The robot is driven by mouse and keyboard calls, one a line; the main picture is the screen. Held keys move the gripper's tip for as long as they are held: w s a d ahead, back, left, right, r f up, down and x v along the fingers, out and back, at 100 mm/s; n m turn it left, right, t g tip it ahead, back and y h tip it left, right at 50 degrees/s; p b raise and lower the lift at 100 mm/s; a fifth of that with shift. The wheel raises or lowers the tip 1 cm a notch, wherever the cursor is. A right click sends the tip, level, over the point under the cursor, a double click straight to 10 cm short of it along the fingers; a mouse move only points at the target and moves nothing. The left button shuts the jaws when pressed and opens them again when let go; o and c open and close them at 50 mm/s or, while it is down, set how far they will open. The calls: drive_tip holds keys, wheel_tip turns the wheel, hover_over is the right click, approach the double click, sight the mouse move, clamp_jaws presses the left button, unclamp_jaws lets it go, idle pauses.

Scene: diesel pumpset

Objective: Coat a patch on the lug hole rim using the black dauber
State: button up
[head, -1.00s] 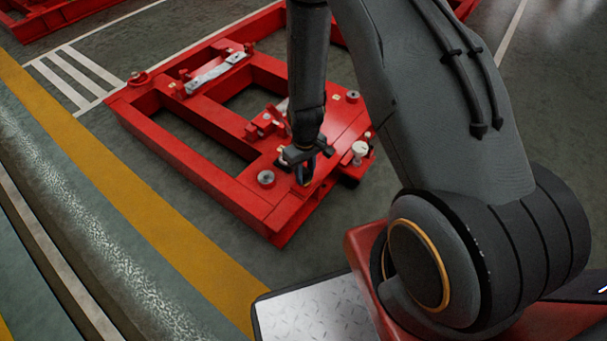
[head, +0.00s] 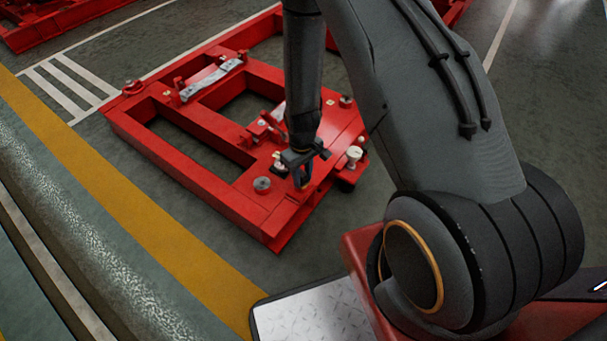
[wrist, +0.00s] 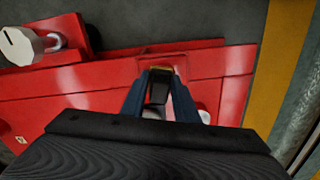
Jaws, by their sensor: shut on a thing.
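My gripper (head: 302,184) is low over the near right corner of the red frame (head: 225,195). In the wrist view its two blue fingers (wrist: 160,100) are closed around the black dauber (wrist: 156,88), which has a tan tip end (wrist: 161,69). The tip appears over a darker red patch near the frame's edge; whether it touches is not clear. A small red lug (head: 133,88) stands at the frame's far left corner. I cannot make out a lug hole rim near the dauber, and the fingers hide part of that area.
A round grey pad (head: 262,185) lies left of my gripper. A white-topped post (head: 354,156) stands to its right and shows at upper left in the wrist view (wrist: 20,46). A silver bracket (head: 212,80) sits on a far crossbar. Grey floor surrounds the frame.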

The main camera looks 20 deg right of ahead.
drive_tip(key=shift+s+a+p, duration=0.7)
drive_tip(key=shift+a+p, duration=0.05)
drive_tip(key=shift+a, duration=0.2)
drive_tip(key=shift+w+d, duration=0.1)
drive_tip(key=shift+d, duration=0.05)
drive_tip(key=shift+w+d+f, duration=0.15)
drive_tip(key=shift+w+d, duration=0.1)
drive_tip(key=shift+d, duration=0.1)
drive_tip(key=shift+c, duration=0.4)
drive_tip(key=shift+w+d, duration=0.6)
drive_tip(key=shift+d, duration=0.25)
drive_tip(key=shift+w+p, duration=0.1)
drive_tip(key=shift+p, duration=0.25)
drive_tip(key=shift+a, duration=0.2)
drive_tip(key=shift+s+a+p, duration=0.95)
drive_tip(key=shift+a+p, duration=0.1)
drive_tip(key=shift+a, duration=0.15)
drive_tip(key=shift+w, duration=0.1)
